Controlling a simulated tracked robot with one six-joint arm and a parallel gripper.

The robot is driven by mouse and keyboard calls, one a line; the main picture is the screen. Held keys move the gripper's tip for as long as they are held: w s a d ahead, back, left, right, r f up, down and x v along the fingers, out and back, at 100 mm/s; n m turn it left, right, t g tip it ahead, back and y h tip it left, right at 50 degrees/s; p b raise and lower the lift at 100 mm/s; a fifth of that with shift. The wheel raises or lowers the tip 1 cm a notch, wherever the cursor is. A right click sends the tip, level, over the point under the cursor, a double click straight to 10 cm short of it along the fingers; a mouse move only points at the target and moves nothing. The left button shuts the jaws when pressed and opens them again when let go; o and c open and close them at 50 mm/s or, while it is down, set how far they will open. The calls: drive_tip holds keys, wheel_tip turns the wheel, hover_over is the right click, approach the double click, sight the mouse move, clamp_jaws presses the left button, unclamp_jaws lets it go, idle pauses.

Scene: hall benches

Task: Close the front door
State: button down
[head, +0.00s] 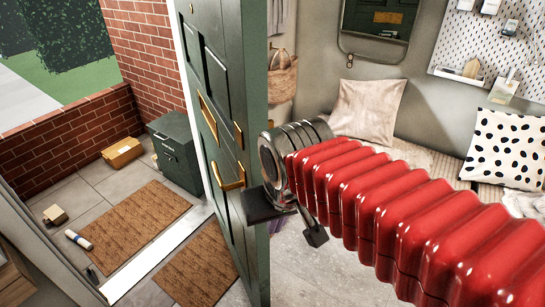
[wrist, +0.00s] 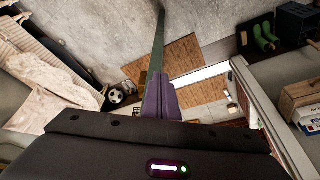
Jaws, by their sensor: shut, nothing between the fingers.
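The front door (head: 217,78) is dark green with panels, a brass letter slot (head: 208,117) and a brass handle (head: 230,179). It stands open, seen steeply from the side in the head view. In the wrist view it is a thin green strip (wrist: 157,48) running up from my fingers. My gripper (wrist: 159,80) is shut and empty, its purplish fingers together close to the door's edge. In the head view my gripper is at the door's right side, its fingertips mostly hidden. I cannot tell whether it touches the door.
The doorway threshold (head: 158,258) is a pale strip between two brown mats, one outside (head: 135,228) and one inside (head: 200,266). A parcel (head: 122,152) and a dark green box (head: 175,150) stand on the porch. A cushioned bench is at the right. A football (wrist: 116,96) shows in the wrist view.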

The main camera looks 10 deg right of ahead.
drive_tip(key=s+d+m+t, duration=0.1)
drive_tip(key=s+d, duration=0.3)
drive_tip(key=d, duration=0.2)
drive_tip(key=shift+s+r+t, duration=0.2)
drive_tip(key=shift+s+t, duration=0.15)
drive_tip(key=shift+t, duration=0.05)
